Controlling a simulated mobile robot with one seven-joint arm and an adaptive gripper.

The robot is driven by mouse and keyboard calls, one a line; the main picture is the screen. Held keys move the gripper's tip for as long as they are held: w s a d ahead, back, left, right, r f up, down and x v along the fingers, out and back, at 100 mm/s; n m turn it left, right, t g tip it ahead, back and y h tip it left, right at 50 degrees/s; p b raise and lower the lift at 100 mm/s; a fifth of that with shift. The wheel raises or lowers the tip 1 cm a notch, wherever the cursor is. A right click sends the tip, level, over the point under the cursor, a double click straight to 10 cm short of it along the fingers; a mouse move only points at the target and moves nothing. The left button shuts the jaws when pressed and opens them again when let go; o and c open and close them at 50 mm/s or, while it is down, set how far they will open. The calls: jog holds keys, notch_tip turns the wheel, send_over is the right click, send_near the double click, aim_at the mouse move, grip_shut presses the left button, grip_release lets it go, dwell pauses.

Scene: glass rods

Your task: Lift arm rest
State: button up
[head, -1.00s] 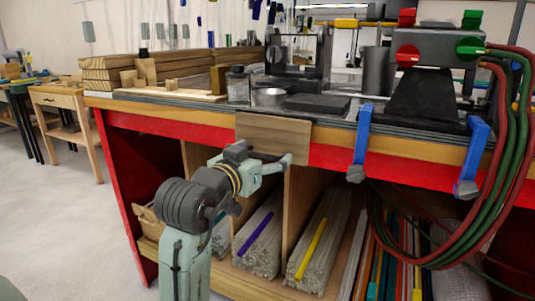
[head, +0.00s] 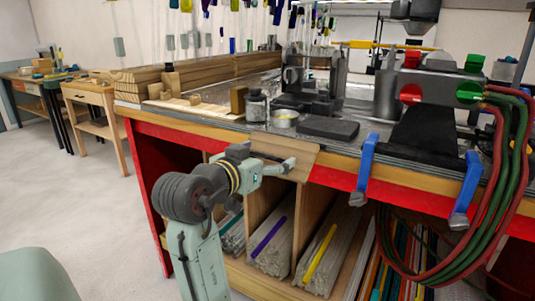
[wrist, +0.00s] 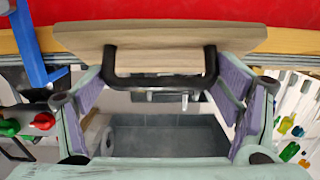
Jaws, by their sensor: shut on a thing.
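The arm rest is a light wooden board (head: 285,150) at the front edge of the bench, above the open shelves. It sits tilted, its lower edge out from the red front. In the wrist view the board (wrist: 160,36) has a dark, U-shaped handle (wrist: 160,83) under it. My gripper (head: 283,166) is at the board's lower edge. In the wrist view my gripper (wrist: 160,92) has its two purple-padded fingers at the two ends of the handle, shut on the arm rest. The board's hinge side is not clear.
Two blue clamps (head: 366,160) (head: 467,190) stand on the bench edge to the right. Red and green hoses (head: 515,150) hang from a machine (head: 440,85). Bundles of rods (head: 270,246) lie in the shelves below. The floor (head: 75,200) at left is clear.

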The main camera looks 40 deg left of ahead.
notch_tip(320, 180, up, 4)
jog(key=g+p, duration=0.2)
jog(key=p, duration=0.1)
jog(key=shift+w+d+f+h, duration=0.15)
jog(key=shift+f+h, duration=0.05)
jog(key=shift+h, duration=0.2)
jog(key=r+g+p, duration=0.1)
jog(key=p, duration=0.2)
jog(key=shift+w+g, duration=0.15)
jog(key=shift+g, duration=0.15)
jog(key=shift+w+r+g+h+p, duration=0.25)
jog(key=shift+r+g+h+p, duration=0.15)
jog(key=shift+g+p, duration=0.7)
jog(key=shift+w+r+g+p, duration=0.25)
jog(key=shift+g+p, duration=0.25)
jog(key=shift+w, duration=0.1)
jog(key=o, duration=1.4)
